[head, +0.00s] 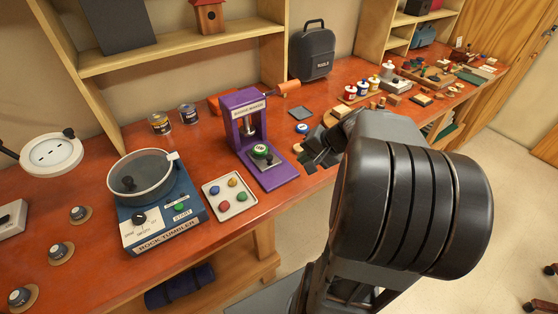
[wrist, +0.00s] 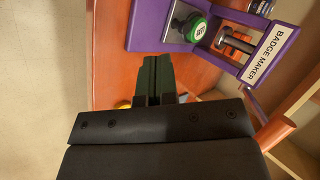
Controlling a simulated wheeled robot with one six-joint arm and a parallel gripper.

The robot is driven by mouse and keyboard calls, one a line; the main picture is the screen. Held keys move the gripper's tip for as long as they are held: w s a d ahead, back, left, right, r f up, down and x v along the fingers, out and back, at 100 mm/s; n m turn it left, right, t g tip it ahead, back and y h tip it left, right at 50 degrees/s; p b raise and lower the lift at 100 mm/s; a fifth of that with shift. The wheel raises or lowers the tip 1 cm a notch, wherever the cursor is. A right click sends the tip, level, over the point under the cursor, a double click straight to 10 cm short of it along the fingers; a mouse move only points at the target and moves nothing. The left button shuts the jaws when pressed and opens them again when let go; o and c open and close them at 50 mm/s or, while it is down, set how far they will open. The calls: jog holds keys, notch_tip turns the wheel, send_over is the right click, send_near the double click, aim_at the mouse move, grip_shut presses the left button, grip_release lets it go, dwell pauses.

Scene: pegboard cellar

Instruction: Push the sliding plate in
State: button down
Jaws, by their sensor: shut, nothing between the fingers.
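The purple badge maker (head: 240,112) stands on the red-brown bench. It also shows upside-forward at the top of the wrist view (wrist: 268,42). Its grey sliding plate (head: 267,163) lies on the purple base, with a round green badge (head: 261,151) on it. The plate and badge sit out in front of the press posts, and the plate shows in the wrist view (wrist: 178,18). My gripper (head: 316,157) is to the right of the badge maker, apart from it. Its dark fingers (wrist: 158,60) are together and empty. My arm hides the bench behind it.
A white tray of coloured pieces (head: 230,195) and the rock tumbler (head: 160,225) stand left of the badge maker. An orange handle (head: 287,87) juts from the press's upper right. A blue-and-white round piece (head: 302,128) and a grey square (head: 300,113) lie behind my gripper.

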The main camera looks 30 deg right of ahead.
jog(key=d+m, duration=0.1)
jog(key=d, duration=0.2)
send_near(272, 164)
jog(key=f, duration=0.3)
jog(key=shift+s+a+f+t, duration=0.1)
jog(key=shift+a+f+t, duration=0.15)
jog(key=shift+a+t, duration=0.15)
jog(key=shift+w+a+p, duration=0.5)
jog(key=shift+w+p, duration=0.05)
jog(key=shift+w, duration=0.3)
jog(key=shift+w+a, duration=0.4)
jog(key=shift+w, duration=0.3)
jog(key=shift+f, duration=0.1)
